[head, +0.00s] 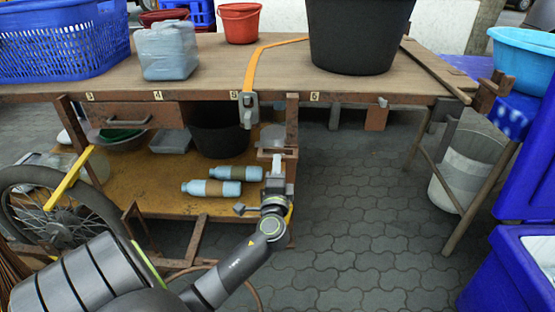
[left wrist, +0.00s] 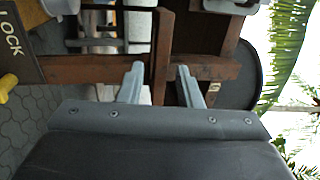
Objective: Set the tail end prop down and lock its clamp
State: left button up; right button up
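My left gripper (head: 277,163) is at the near edge of the wooden cart, just below the table top, beside a rusty brown upright (head: 291,120). In the left wrist view its two fingers (left wrist: 160,84) are spread apart. A dark brown post (left wrist: 161,50) and crossbar (left wrist: 100,68) lie beyond them; I cannot tell whether the fingers touch these. A dark plate marked LOCK (left wrist: 18,45) is at the left of that view, with a yellow knob (left wrist: 4,88) below it. I cannot tell for certain which part is the tail end prop. My right gripper is not in view.
An orange strap (head: 258,60) ends in a grey buckle (head: 247,108). Bottles (head: 212,188) lie on the lower shelf.

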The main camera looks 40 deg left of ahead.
pick_arm(q)
jog(key=shift+x, duration=1.9)
grip_shut()
